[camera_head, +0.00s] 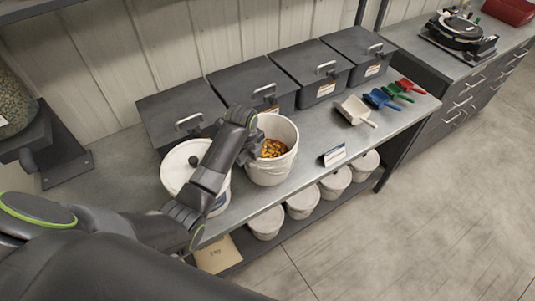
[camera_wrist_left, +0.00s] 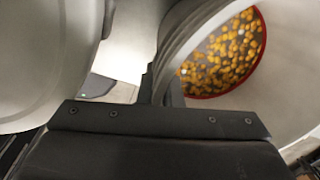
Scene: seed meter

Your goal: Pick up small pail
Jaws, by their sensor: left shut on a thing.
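The small pail (camera_head: 282,133) is white and open, and stands on the metal bench with yellow-orange seed inside. My left gripper (camera_head: 246,154) is at its left rim, shut on the rim. In the left wrist view the pail's wall (camera_wrist_left: 290,100) curves around a seed bed with a red edge, and my left gripper (camera_wrist_left: 163,88) is at the near wall. The fingertips are mostly hidden by the arm in the head view. My right gripper is not in view.
A white lidded pail (camera_head: 178,165) stands close on the left, partly behind my arm. Several dark lidded bins (camera_head: 250,82) line the back. Several white tubs (camera_head: 303,202) sit on the lower shelf.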

